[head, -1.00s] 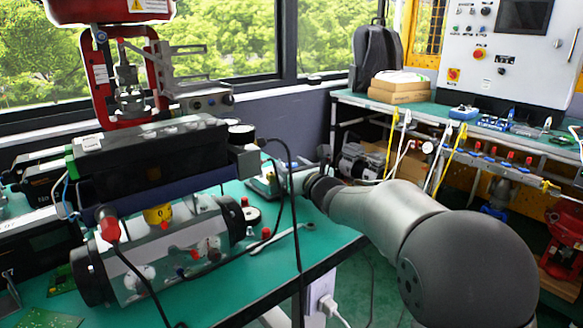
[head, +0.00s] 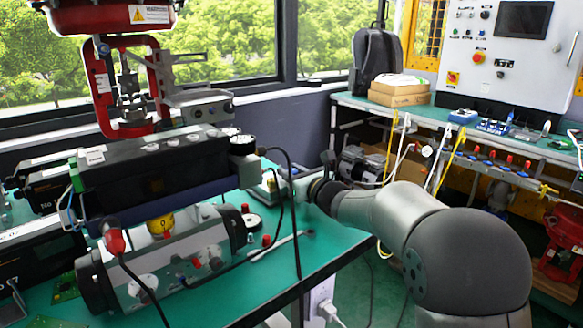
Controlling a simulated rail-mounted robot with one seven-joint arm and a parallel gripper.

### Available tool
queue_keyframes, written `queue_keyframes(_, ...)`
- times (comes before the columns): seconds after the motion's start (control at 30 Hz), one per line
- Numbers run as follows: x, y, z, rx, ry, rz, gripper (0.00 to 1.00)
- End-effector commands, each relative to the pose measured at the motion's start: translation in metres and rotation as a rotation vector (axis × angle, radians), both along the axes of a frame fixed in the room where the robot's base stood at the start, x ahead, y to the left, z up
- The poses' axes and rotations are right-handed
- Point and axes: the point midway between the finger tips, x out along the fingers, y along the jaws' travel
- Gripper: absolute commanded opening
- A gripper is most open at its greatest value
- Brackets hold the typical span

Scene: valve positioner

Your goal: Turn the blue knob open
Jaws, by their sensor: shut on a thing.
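My gripper (head: 287,186) is at the end of the grey arm, at the right end of the green bench, close beside a small light-coloured device (head: 262,188). It is small in the head view and partly behind a black cable. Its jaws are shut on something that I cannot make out. I cannot clearly pick out the blue knob, and its position cannot be read here.
A black cable (head: 296,230) hangs in front of my gripper. A second bench (head: 400,115) stands behind at right.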

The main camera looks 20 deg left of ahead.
Motion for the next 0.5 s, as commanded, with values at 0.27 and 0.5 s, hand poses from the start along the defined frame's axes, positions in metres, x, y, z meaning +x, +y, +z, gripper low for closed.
queue_keyframes(0.27,0.0029,-0.0030,0.0069,0.000,0.005,0.226,0.06)
queue_keyframes(0.5,0.0020,-0.0018,0.0080,0.003,0.005,0.457,0.06)
